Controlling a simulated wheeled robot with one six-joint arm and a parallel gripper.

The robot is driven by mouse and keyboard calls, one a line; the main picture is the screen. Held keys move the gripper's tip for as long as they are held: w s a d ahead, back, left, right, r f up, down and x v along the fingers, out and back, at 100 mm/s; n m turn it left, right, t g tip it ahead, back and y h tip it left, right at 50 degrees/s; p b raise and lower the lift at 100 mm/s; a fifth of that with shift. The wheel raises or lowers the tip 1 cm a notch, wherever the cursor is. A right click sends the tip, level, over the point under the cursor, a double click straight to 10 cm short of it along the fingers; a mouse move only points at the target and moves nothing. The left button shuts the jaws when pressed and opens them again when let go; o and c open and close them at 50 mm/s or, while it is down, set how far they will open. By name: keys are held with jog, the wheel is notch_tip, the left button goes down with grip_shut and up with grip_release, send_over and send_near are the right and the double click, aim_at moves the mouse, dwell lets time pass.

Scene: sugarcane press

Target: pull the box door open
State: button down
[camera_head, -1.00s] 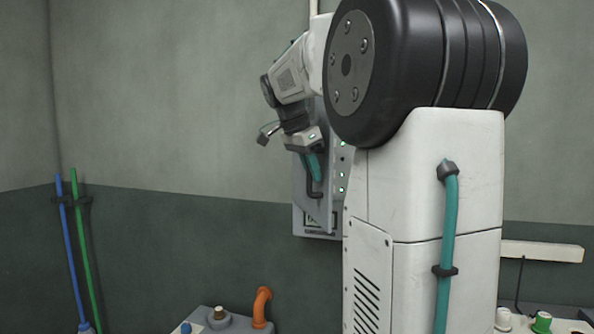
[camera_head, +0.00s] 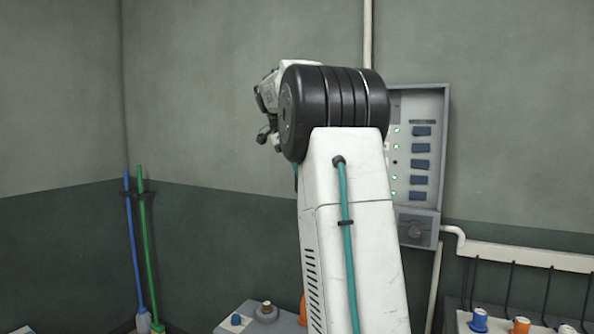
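The grey wall box (camera_head: 443,150) hangs on the back wall, right of my arm. Its front is uncovered on the visible side, showing a column of blue switches (camera_head: 421,164) and small green lights. The door is not visible; the box's left side is hidden behind my arm. My gripper (camera_head: 268,138) is small and partly covered by my arm's big black joint, to the left of the box. Whether its fingers are open or hold anything cannot be made out.
A blue pole (camera_head: 134,240) and a green pole (camera_head: 148,240) lean in the left corner. A grey unit (camera_head: 238,318) stands low in front. A white pipe (camera_head: 530,257) and bottles with coloured caps (camera_head: 478,318) are at lower right. The upper left wall is clear.

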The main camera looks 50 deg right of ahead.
jog(key=shift+w+r, duration=0.1)
jog(key=shift+w, duration=0.1)
jog(key=c, duration=1.7)
grip_release()
